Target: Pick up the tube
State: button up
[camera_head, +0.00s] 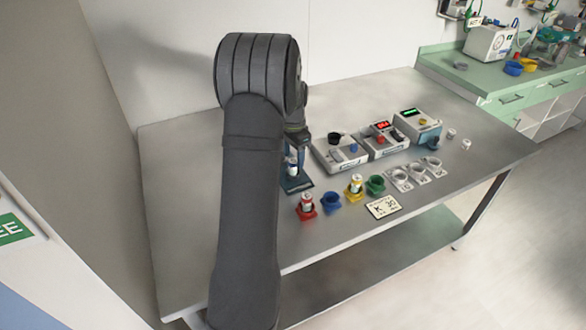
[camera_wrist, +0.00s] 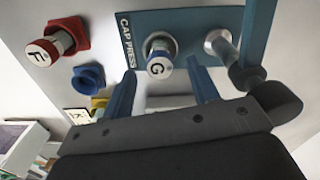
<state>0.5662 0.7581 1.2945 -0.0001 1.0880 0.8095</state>
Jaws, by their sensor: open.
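A tube marked G with a blue ring (camera_wrist: 158,60) stands in the blue plate lettered CAP PRESS (camera_wrist: 185,22). It also shows in the head view, just right of my arm (camera_head: 292,171). My gripper (camera_wrist: 160,76) is open and empty, its two blue fingers on either side of tube G in the wrist view. I cannot tell how far the fingertips are from it. A tube marked F with a red ring (camera_wrist: 52,42) stands in a red holder (camera_wrist: 80,32). Another tube stands in a yellow holder (camera_head: 354,187). My arm hides part of the press.
A blue holder (camera_head: 331,202) and a green holder (camera_head: 375,185) look empty. A press post (camera_wrist: 219,42) stands right of tube G. Instrument boxes (camera_head: 340,153), grey ring holders (camera_head: 401,179) and a card (camera_head: 383,207) lie to the right. The table's (camera_head: 186,195) left side is clear.

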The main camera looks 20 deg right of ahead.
aim_at(293, 163)
jog(key=shift+f, duration=1.9)
jog(key=c, duration=1)
jog(key=shift+c, duration=0.2)
jog(key=shift+r, duration=0.15)
notch_tip(293, 163, up, 4)
jog(key=shift+r, duration=0.1)
jog(key=s+d+r, duration=0.5)
jog(key=s+r, duration=0.1)
jog(key=s, duration=0.4)
jog(key=w+d, duration=1.4)
jog(key=w, duration=0.3)
jog(key=shift+d+f, duration=0.25)
jog(key=shift+d, duration=0.05)
